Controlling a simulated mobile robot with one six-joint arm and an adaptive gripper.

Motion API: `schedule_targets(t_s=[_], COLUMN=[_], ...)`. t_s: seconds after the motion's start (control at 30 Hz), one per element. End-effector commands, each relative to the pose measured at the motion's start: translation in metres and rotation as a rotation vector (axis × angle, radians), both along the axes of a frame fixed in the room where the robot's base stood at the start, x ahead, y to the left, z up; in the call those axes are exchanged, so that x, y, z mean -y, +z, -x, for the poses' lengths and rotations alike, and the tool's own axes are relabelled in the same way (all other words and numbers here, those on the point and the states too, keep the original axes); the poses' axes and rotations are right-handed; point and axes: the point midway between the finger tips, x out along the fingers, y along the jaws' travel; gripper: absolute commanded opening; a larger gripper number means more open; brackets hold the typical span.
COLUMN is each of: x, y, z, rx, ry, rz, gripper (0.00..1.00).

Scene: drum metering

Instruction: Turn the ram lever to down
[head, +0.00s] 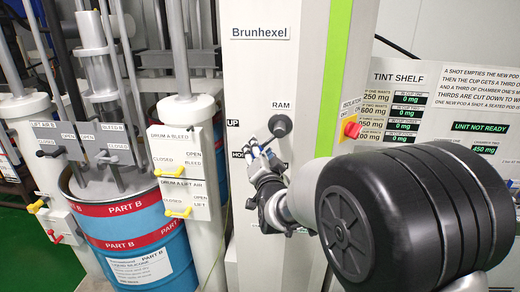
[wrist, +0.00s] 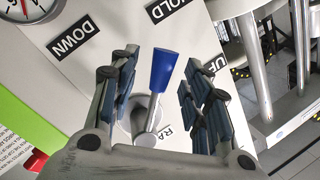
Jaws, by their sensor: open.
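The ram lever has a blue handle (wrist: 162,70) on a metal rod. In the wrist view it points toward the HOLD label (wrist: 170,9). The DOWN label (wrist: 73,38) is to the left and the UP label (wrist: 218,64) is to the right, partly behind a finger. In the head view the lever's round dark hub (head: 280,125) sits below the RAM label (head: 282,105). My gripper (head: 258,158) is open at the panel, with one finger on each side of the blue handle. A gap shows on both sides. The gripper hides most of the lever in the head view.
A red isolator button (head: 352,129) is on the column's side, right of the lever. Yellow-handled valves (head: 175,187) and a blue PART B drum (head: 140,245) stand to the left. A round gauge (wrist: 32,6) is beyond DOWN.

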Motion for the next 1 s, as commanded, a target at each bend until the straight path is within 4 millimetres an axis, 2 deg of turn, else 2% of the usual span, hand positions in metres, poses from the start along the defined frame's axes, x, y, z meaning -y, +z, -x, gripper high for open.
schedule_targets(t_s=[0.13, 0.43, 1.0], x=[-0.0023, -0.0026, -0.0026], y=[-0.0004, 0.0001, 0.0001], z=[-0.0098, -0.0115, -0.0112], rx=[-0.001, 0.000, 0.000], ry=[-0.001, 0.000, 0.000], rz=[0.000, 0.000, 0.000], gripper=[0.44, 0.44, 0.06])
